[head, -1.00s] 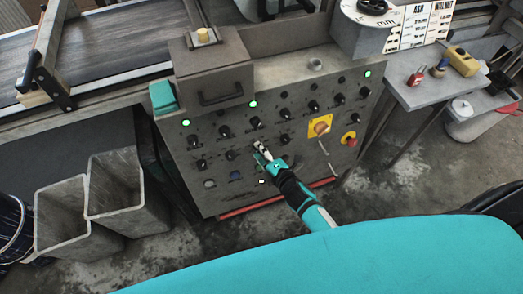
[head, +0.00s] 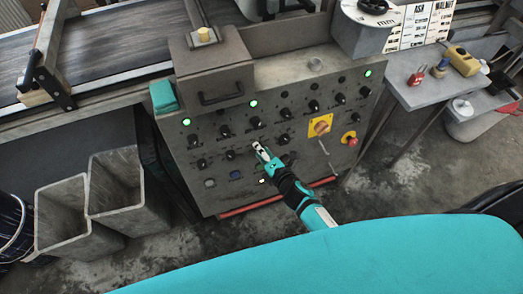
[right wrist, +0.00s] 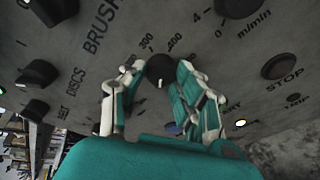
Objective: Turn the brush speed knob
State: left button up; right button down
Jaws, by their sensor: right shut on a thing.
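The brush speed knob (right wrist: 158,67) is a dark round knob with a pale mark, on the grey control panel (head: 290,190). In the right wrist view it sits between the two fingers of my right gripper (right wrist: 158,85), with part of the word BRUSH and the marks 300 and 400 near it. In the head view my right gripper (head: 259,149) is at the panel's lower middle and hides the knob. It is shut on the knob. My left gripper is not in view.
Several other black knobs (head: 256,123) surround the gripper closely. A yellow-backed switch (head: 320,126) and a red stop button (head: 349,138) are to the right. Two grey bins (head: 130,198) stand at left. A side table (head: 425,92) holds a red padlock (head: 416,76).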

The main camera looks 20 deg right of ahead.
jog(key=c, duration=1)
grip_release()
jog(key=shift+o, duration=0.2)
jog(key=v, duration=1.2)
jog(key=s+d+f+m+g+h, duration=0.1)
jog(key=s+f+m+g, duration=0.3)
jog(key=f, duration=0.7)
jog(key=s+d+f+m+g+h, duration=0.1)
jog(key=s+d+f+m+g, duration=0.1)
jog(key=s+f+m, duration=0.7)
jog(key=s+d+f+m+g, duration=0.3)
jog(key=s+f+m+g, duration=0.4)
jog(key=s+f, duration=0.8)
jog(key=s+m, duration=0.2)
jog(key=s, duration=0.2)
jog(key=shift+f+h, duration=0.15)
jog(key=shift+h, duration=0.25)
